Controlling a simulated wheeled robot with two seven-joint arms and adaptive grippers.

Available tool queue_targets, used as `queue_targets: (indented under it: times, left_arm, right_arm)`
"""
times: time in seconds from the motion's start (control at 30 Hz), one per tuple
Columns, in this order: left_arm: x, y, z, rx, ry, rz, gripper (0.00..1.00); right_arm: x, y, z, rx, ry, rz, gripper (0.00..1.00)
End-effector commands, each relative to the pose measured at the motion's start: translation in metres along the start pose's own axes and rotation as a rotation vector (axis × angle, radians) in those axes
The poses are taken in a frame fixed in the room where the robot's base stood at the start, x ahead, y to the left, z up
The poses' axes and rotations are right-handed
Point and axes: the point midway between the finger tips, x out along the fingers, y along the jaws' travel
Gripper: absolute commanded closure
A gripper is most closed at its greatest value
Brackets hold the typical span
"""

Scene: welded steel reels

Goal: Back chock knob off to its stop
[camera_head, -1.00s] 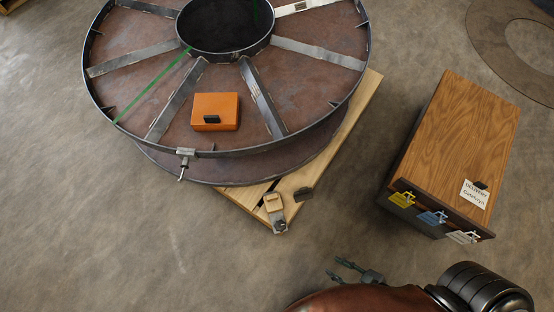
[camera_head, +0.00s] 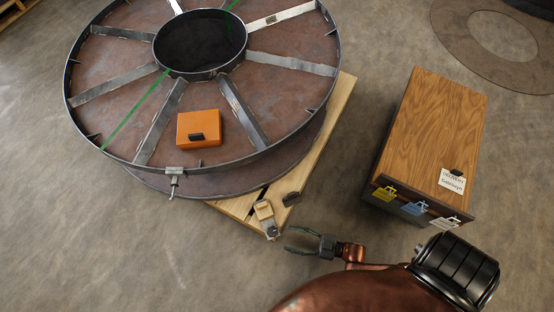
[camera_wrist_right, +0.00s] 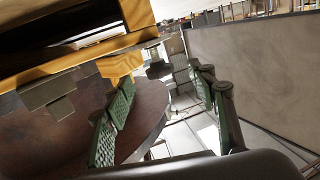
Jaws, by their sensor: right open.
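The wooden chock (camera_head: 264,210) sits at the near corner of the pallet in the head view, with a grey metal fitting (camera_head: 271,231) at its lower end that may carry the knob. The knob is too small to make out clearly. My right gripper (camera_head: 290,241) is open and empty just right of this fitting, its fingers pointing left towards it with a small gap. In the right wrist view its green-padded fingers (camera_wrist_right: 165,115) stand apart. Yellowish wood and grey parts show beyond them; I cannot tell which is the knob. My left gripper is not in view.
A large steel reel (camera_head: 205,125) lies on the wooden pallet (camera_head: 318,150), with an orange case (camera_head: 199,128) on it. A dark block (camera_head: 291,198) is beside the chock. A wooden cabinet (camera_head: 430,130) with hanging tags stands right. Floor at lower left is clear.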

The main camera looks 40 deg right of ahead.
Motion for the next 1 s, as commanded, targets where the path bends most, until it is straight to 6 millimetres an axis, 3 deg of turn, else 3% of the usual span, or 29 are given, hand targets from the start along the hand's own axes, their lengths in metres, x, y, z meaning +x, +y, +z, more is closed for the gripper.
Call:
queue_targets:
  times: [0.23,0.7,1.0]
  left_arm:
    - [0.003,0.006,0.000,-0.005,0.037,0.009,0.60]
    - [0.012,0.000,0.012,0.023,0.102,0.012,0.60]
    - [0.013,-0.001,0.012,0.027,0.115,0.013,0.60]
  right_arm:
    - [0.001,0.007,-0.012,-0.023,0.084,-0.027,0.48]
    - [0.065,0.006,-0.017,-0.022,0.083,-0.025,0.48]
    - [0.072,0.006,-0.018,-0.023,0.082,-0.024,0.48]
